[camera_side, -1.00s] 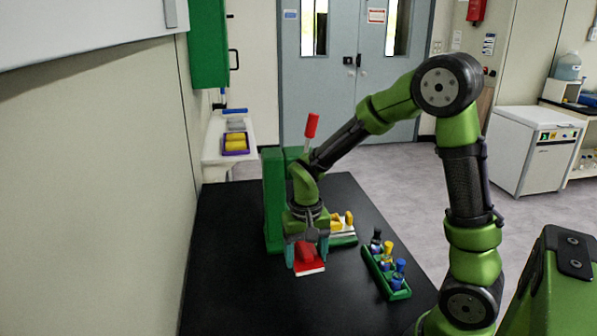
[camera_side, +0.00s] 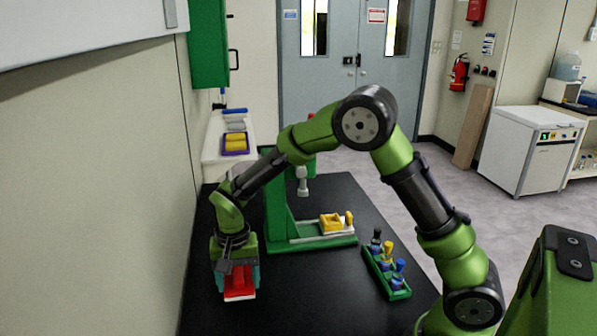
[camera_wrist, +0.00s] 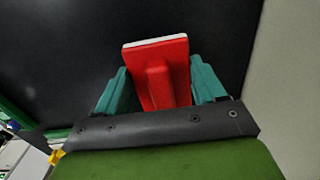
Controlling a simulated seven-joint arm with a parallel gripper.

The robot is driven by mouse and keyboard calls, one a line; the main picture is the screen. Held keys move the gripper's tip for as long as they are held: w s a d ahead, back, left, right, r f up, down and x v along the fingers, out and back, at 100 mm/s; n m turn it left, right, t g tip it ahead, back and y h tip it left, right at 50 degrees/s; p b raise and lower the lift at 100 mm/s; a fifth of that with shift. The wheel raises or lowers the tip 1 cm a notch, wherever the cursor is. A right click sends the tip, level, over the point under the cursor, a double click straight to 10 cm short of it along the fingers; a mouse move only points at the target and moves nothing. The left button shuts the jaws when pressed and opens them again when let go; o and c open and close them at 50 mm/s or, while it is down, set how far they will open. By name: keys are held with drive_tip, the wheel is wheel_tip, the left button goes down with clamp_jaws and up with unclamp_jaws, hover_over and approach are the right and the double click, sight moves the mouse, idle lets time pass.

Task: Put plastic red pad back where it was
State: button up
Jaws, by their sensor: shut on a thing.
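The red plastic pad (camera_side: 240,284) has a raised red grip and a white underside. It is at the left part of the black table in the side view. In the wrist view the red pad (camera_wrist: 157,62) sits between the two teal fingers. My gripper (camera_side: 237,280) is shut on it; the fingers (camera_wrist: 160,88) press on either side of its grip. The pad looks slightly tilted in the wrist view. I cannot tell whether its underside touches the table.
A green press stand (camera_side: 285,200) with a yellow part (camera_side: 332,223) on its white base stands at the table's middle. A green rack (camera_side: 388,278) with several coloured pieces is at the right. The black table (camera_side: 310,300) is clear in front; a wall borders the left.

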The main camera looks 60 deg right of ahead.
sight(225, 285)
drive_tip(key=w, duration=0.4)
drive_tip(key=shift+w+a+f, duration=0.1)
drive_tip(key=shift+a+f, duration=0.1)
drive_tip(key=shift+a, duration=0.15)
drive_tip(key=shift+f, duration=1.75)
drive_tip(key=shift+f, duration=0.15)
drive_tip(key=o, duration=1)
